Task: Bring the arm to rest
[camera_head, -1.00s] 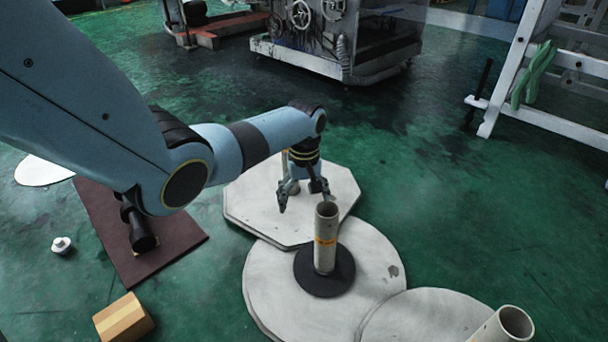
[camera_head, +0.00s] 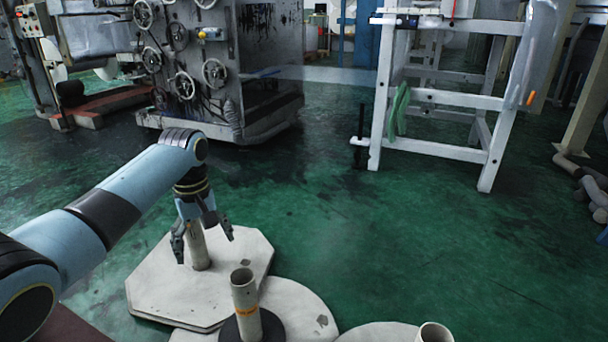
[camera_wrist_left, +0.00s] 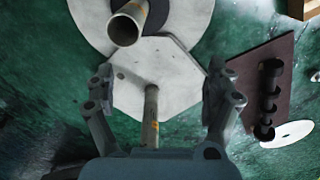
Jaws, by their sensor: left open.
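My left gripper (camera_head: 205,246) is open at the end of the blue arm, pointing down over the pale hexagonal plate (camera_head: 150,285). A pale tube (camera_head: 199,252) stands on that plate, its upper part partly hidden by the gripper. In the left wrist view the tube (camera_wrist_left: 151,112) shows between the spread fingers (camera_wrist_left: 162,74), which do not touch it; its near end is hidden by the gripper. My right gripper is in neither view.
A second tube (camera_head: 245,300) with an orange band and black base stands on a round plate (camera_head: 300,306). Another tube (camera_head: 434,333) is at the bottom edge. A white frame (camera_head: 430,150) and a machine (camera_head: 220,75) stand farther back. Green floor (camera_head: 420,240) is clear at right.

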